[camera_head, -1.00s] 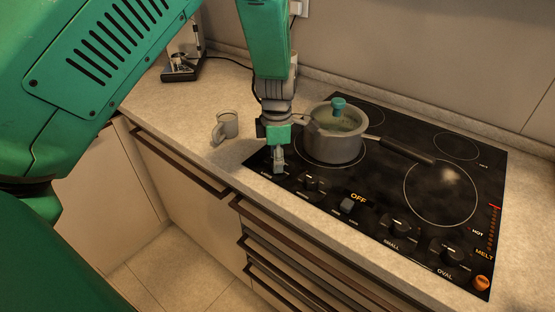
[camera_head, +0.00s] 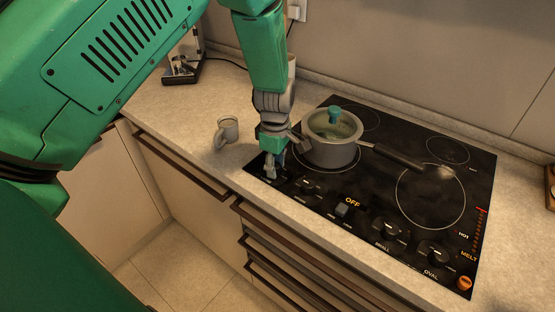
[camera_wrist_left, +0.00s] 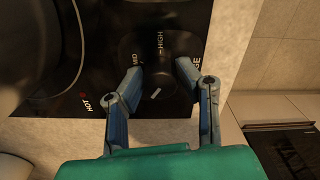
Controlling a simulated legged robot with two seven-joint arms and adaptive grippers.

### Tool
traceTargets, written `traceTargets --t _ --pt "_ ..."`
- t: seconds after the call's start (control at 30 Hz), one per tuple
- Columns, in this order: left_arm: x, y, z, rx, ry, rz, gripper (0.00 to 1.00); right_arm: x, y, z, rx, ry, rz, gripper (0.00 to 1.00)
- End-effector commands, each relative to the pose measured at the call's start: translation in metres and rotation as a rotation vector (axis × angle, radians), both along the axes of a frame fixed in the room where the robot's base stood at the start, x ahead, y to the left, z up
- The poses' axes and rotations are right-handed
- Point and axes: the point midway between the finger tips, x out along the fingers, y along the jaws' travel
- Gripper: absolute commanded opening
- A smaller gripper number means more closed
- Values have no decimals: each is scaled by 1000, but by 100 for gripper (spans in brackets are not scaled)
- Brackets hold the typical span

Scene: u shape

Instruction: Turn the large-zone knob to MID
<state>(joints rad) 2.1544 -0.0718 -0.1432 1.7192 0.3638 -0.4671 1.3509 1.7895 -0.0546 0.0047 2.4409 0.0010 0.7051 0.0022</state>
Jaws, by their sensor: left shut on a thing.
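The large-zone knob (camera_wrist_left: 158,80) is dark and round, on the black cooktop's front-left corner. In the left wrist view HIGH and MID are printed around it, and part of a word ending in "GE" shows beside it. A short pale pointer mark shows on the side of the knob nearer my palm, away from HIGH and MID. My left gripper (camera_head: 272,166) is over this corner and hides the knob in the head view. In the left wrist view its blue fingers (camera_wrist_left: 155,79) stand on either side of the knob, shut on it. My right gripper is out of view.
A lidded pot (camera_head: 331,140) with a teal lid knob stands beside the gripper, its handle pointing right. A mug (camera_head: 228,130) stands on the counter at left. A coffee machine (camera_head: 182,65) is behind.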

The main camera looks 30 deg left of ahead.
Motion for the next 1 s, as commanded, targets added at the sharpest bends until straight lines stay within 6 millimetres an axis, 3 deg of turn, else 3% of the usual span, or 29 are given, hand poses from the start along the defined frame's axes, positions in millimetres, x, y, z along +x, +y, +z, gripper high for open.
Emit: traceTargets --t 0.3,1.0 --pt "-1 4 1 2 3 -298 0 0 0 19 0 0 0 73" --pt "3 5 0 4 -2 -962 0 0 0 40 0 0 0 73"
